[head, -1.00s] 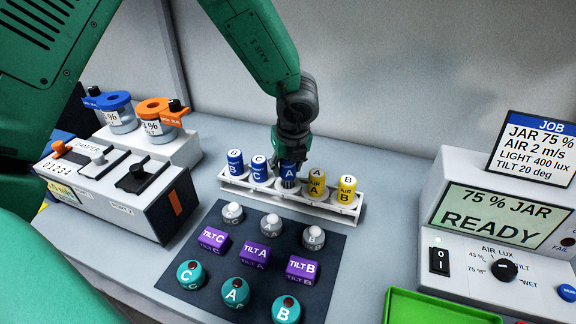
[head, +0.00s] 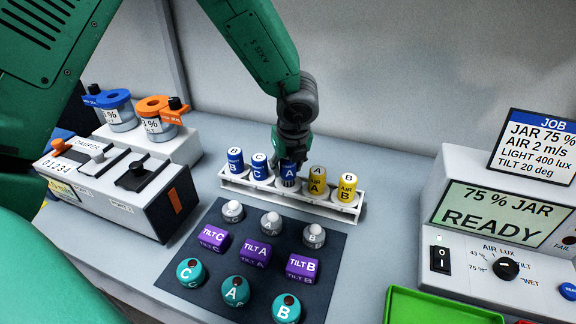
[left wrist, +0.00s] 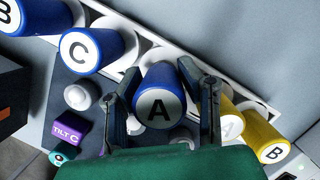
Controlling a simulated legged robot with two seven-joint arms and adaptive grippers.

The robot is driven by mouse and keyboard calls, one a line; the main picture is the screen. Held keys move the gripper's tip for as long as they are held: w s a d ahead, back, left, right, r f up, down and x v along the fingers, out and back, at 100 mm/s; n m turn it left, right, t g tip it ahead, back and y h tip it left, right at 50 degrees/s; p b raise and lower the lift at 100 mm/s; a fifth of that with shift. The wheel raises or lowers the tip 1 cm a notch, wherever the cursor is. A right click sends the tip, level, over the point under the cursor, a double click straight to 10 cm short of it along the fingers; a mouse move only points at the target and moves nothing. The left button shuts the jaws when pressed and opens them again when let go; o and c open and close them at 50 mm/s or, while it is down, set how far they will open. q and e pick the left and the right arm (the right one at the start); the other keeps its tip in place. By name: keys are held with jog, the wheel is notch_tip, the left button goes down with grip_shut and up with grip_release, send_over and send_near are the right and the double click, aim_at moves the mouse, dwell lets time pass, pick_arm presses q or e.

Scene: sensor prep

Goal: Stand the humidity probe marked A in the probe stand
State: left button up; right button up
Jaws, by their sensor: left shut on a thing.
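The humidity probe marked A (head: 289,169) is blue with a white lettered cap. It is upright at the middle place of the white probe stand (head: 232,184). My left gripper (head: 291,157) comes down on it from above and is shut on it. In the left wrist view, probe A (left wrist: 159,98) is between the two fingers (left wrist: 163,108), its cap facing the camera. The head view does not show clearly whether its lower end is fully seated. Blue probes B (head: 235,162) and C (head: 259,168) stand to its left in the stand. My right gripper is not in view.
Yellow probes A (head: 317,182) and B (head: 347,189) stand close on the right. A dark mat (head: 224,268) in front holds several grey, purple and teal pieces. A damper box (head: 150,205) is left; a console (head: 470,258) and green tray (head: 430,308) are right.

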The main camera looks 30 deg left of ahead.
pick_arm(q)
jog(key=shift+f+b, duration=0.85)
jog(key=shift+f, duration=0.25)
dwell(1.6)
jog(key=o, duration=1.3)
jog(key=shift+c, duration=0.2)
jog(key=shift+o, duration=0.5)
jog(key=shift+o, duration=0.8)
jog(key=shift+r, duration=0.1)
jog(key=shift+r+p, duration=3.35)
jog(key=shift+r, duration=0.65)
jog(key=shift+f, duration=0.1)
